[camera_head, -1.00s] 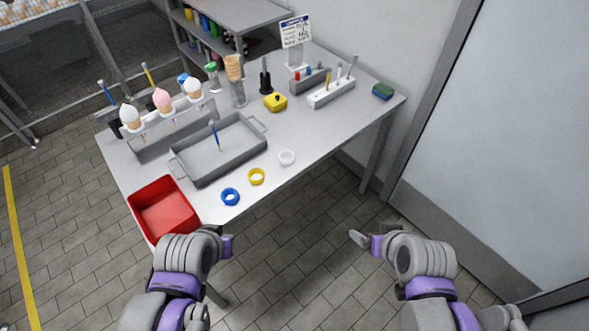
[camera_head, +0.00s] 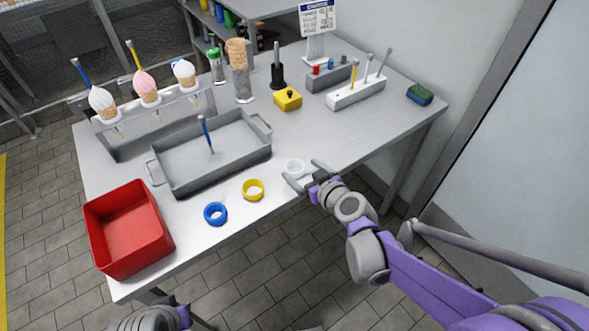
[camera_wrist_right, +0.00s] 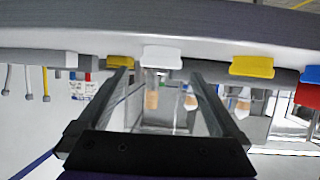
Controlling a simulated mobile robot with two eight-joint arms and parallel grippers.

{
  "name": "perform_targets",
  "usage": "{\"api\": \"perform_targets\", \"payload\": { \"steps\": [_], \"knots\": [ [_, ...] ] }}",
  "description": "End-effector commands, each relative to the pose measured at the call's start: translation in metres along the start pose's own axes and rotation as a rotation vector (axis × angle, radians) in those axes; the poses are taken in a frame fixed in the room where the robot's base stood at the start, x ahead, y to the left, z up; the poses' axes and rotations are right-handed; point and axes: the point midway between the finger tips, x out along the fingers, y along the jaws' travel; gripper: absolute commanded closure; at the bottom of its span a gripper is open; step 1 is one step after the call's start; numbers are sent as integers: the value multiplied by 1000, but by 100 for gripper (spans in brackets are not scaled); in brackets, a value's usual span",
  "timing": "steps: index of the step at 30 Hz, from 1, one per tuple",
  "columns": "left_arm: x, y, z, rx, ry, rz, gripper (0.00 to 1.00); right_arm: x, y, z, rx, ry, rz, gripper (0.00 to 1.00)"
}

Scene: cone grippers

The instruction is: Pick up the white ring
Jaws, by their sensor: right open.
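The white ring (camera_head: 294,167) lies near the front edge of the table, right of the yellow ring (camera_head: 253,189) and the blue ring (camera_head: 215,213). My right gripper (camera_head: 304,175) is open and empty at the table's front edge, its fingers pointing at the white ring, one finger on each side of its near end. In the right wrist view, which is upside down, the white ring (camera_wrist_right: 162,56) shows centred just beyond the open fingertips (camera_wrist_right: 160,74). I cannot tell whether the fingers touch it. Of my left arm, only part (camera_head: 160,318) shows at the bottom edge; its fingers are hidden.
A red bin (camera_head: 127,228) stands at the table's front left. A grey tray (camera_head: 180,188) with a blue-handled tool lies behind the rings. A cone rack (camera_head: 125,148), yellow block (camera_head: 288,99) and white tool holder (camera_head: 356,92) stand further back. Bare table (camera_head: 345,135) lies right of the white ring.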

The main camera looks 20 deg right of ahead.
Motion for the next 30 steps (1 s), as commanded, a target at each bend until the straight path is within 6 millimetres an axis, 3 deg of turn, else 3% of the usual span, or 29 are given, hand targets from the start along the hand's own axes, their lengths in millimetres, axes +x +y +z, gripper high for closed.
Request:
{"api": "perform_targets", "payload": {
  "steps": [12, 21, 30],
  "knots": [
    [13, 0, 6, 0, -5, 0, 100, 51, -1, 1, 0, -1, -2, 0],
    [13, 0, 6, 0, -5, 0, 100, 54, -1, 0, 0, -1, -1, 2],
    [13, 0, 6, 0, -5, 0, 100, 54, -1, 0, 0, -1, -1, 56]
  ]
}}
